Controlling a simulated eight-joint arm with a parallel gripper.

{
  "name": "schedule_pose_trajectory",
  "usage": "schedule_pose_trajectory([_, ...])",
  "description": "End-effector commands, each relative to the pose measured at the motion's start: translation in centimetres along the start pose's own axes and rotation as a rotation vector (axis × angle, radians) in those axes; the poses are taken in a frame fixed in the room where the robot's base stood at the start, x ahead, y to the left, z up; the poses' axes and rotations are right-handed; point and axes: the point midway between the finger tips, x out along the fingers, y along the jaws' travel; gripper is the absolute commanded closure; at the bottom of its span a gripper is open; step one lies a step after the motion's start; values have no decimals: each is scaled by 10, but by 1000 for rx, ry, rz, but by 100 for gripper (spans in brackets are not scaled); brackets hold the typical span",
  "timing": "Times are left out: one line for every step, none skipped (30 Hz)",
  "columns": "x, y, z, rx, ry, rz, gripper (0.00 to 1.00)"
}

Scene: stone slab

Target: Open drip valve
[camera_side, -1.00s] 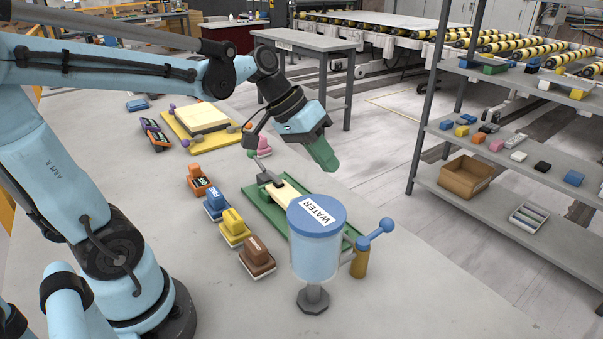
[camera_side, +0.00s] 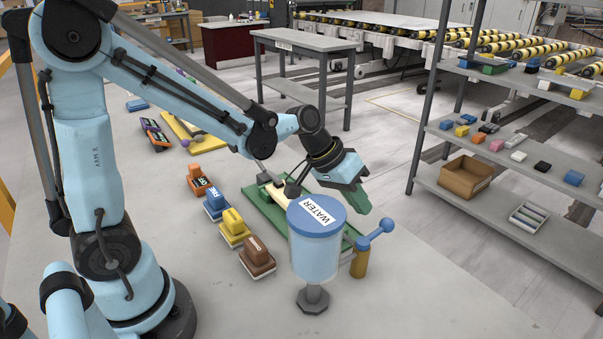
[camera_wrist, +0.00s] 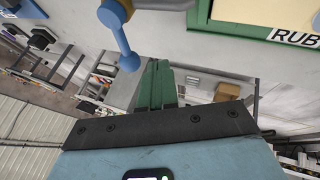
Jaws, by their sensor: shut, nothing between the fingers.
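The water tank (camera_side: 316,255) is a clear cylinder with a blue lid labelled WATER, on a dark stand on the slab. To its right is the drip valve, a brass-coloured post (camera_side: 360,257) with a blue lever (camera_side: 375,234) pointing up and right. In the wrist view the blue lever (camera_wrist: 120,40) shows at the top, left of my fingers. My gripper (camera_side: 364,209) has green fingers, shut and empty. It is above and behind the lever, close to it but apart from it. In the wrist view the shut fingers (camera_wrist: 156,68) point up the picture.
A green tray (camera_side: 262,211) with a pale strip lies behind the tank. Orange, blue, yellow and brown blocks (camera_side: 257,256) stand in a row to its left. A shelf rack (camera_side: 520,150) stands at right. The front-right slab is clear.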

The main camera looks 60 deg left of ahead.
Motion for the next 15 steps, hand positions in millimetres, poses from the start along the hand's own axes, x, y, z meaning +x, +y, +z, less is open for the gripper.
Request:
schedule_pose_trajectory([4, 6, 1, 4, -1, 1, 100])
schedule_pose_trajectory([6, 9, 1, 3, -1, 1, 100])
schedule_pose_trajectory([8, 12, 1, 3, -1, 1, 100])
schedule_pose_trajectory([9, 14, 1, 2, 0, 1, 100])
schedule_pose_trajectory([10, 15, 1, 1, 0, 1, 100])
schedule_pose_trajectory([12, 17, 2, 1, 1, 1, 100])
schedule_pose_trajectory([12, 18, 2, 1, 1, 0, 100])
schedule_pose_trajectory([13, 18, 2, 1, 1, 0, 100])
schedule_pose_trajectory([13, 19, 2, 1, 1, 0, 100])
schedule_pose_trajectory([13, 19, 2, 1, 1, 0, 100])
schedule_pose_trajectory([13, 19, 2, 0, 1, -1, 100])
schedule_pose_trajectory([13, 19, 2, 0, 1, -1, 100])
schedule_pose_trajectory([13, 19, 2, 0, 1, -1, 100])
schedule_pose_trajectory([13, 19, 2, 0, 1, -1, 100])
schedule_pose_trajectory([13, 19, 2, 0, 1, 0, 100])
